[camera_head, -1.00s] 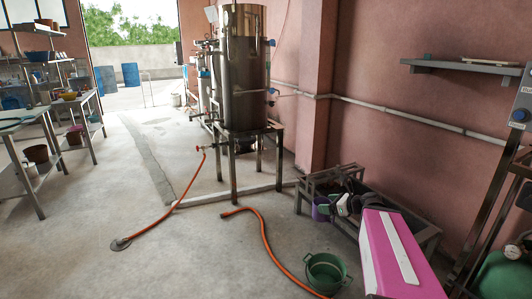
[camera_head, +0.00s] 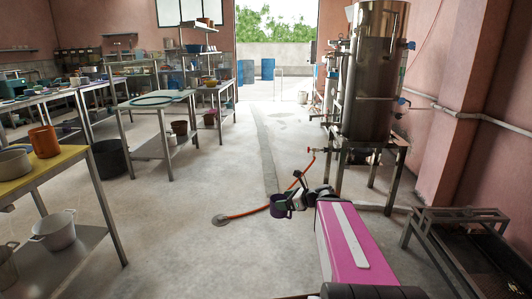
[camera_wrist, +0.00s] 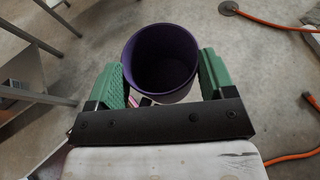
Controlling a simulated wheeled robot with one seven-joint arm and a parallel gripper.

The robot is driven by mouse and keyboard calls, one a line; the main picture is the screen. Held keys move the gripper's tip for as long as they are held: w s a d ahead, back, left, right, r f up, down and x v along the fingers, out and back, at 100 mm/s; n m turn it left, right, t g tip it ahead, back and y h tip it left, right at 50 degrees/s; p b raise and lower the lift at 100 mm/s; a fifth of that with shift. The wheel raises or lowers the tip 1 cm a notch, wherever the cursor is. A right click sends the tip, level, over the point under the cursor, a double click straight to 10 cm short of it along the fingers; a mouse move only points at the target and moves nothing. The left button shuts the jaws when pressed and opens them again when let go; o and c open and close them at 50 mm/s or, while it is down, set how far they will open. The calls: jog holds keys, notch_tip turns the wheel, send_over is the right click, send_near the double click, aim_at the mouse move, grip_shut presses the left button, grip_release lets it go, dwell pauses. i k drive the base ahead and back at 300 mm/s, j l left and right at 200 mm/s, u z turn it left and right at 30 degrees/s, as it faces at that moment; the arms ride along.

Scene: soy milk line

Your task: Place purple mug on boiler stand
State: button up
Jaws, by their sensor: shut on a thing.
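The purple mug (camera_head: 277,207) is between the fingers of my gripper (camera_head: 287,204), in front of my magenta arm, held out over the concrete floor. In the wrist view the mug (camera_wrist: 161,60) is seen from above, open end towards the camera and dark inside. The green fingers of my gripper (camera_wrist: 168,80) press on its left and right sides. The tall steel boiler (camera_head: 375,75) stands right of and beyond my gripper, on a metal boiler stand (camera_head: 372,145) with thin legs. My gripper is apart from this stand.
A low metal frame (camera_head: 470,215) stands on the right. An orange hose (camera_head: 253,211) lies on the floor beyond the mug. Work tables (camera_head: 150,100) line the left, with a yellow-topped one (camera_head: 40,168) near.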

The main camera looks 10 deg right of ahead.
aim_at(402, 144)
jog(key=i+j+z, duration=0.15)
jog(key=i, duration=0.45)
jog(key=i+j+z, duration=0.2)
jog(key=i, duration=0.35)
jog(key=i+l+z, duration=0.15)
jog(key=i+z, duration=0.25)
jog(key=i+l+z, duration=0.1)
jog(key=i+z, duration=0.15)
jog(key=z, duration=0.2)
jog(key=i+z, duration=0.4)
jog(key=i+j+z, duration=0.2)
jog(key=z, duration=0.2)
